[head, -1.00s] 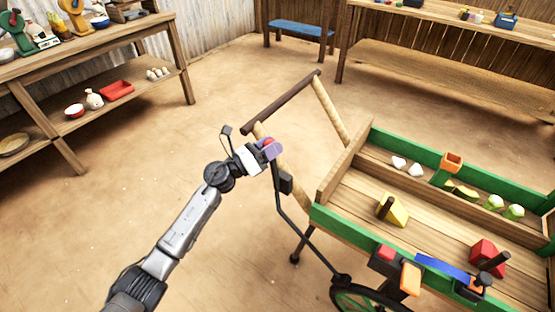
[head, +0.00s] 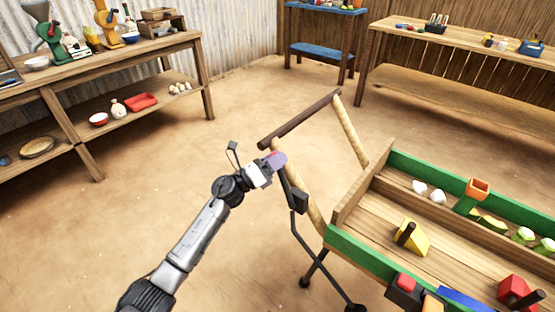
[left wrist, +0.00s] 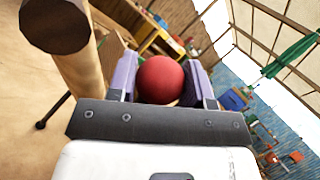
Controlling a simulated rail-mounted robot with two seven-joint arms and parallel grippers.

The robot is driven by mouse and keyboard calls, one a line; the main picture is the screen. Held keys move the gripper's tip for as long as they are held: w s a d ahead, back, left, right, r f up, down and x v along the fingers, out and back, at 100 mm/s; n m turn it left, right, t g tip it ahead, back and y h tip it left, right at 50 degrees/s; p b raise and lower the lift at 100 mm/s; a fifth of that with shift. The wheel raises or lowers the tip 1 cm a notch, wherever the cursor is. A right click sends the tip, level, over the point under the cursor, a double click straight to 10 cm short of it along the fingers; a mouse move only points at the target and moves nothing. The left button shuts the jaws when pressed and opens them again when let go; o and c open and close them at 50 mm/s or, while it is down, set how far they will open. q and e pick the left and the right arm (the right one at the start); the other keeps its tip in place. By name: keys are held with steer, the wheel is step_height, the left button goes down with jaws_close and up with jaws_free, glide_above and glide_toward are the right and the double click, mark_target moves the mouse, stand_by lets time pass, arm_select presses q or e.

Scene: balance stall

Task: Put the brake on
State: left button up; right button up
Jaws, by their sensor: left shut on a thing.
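The brake lever (head: 293,222) is a thin dark bent rod running up from beside the cart's wheel area, past a dark block (head: 299,200), toward the cart's handle. Its red ball knob (left wrist: 160,80) fills the space between my left gripper's purple fingers in the left wrist view. My left gripper (head: 277,160) is shut on this knob, just beside the wooden handle frame. In the head view the fingers mostly hide the knob. The cart (head: 345,243) has a wooden bed with green sides. My right gripper is not in view.
The dark crossbar (head: 300,120) of the cart handle is close to my left gripper, and shows large in the left wrist view (left wrist: 55,22). Blocks and pale lumps lie in the cart. A shelf table (head: 150,60) stands at left. The floor between is clear.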

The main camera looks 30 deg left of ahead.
arm_select(q)
steer(key=o, duration=0.9)
steer(key=shift+a+f, duration=0.15)
steer(key=o, duration=0.4)
steer(key=shift+s, duration=0.1)
steer(key=shift+s+a, duration=0.2)
steer(key=p+v, duration=0.3)
steer(key=v, duration=1)
steer(key=shift+f, duration=0.1)
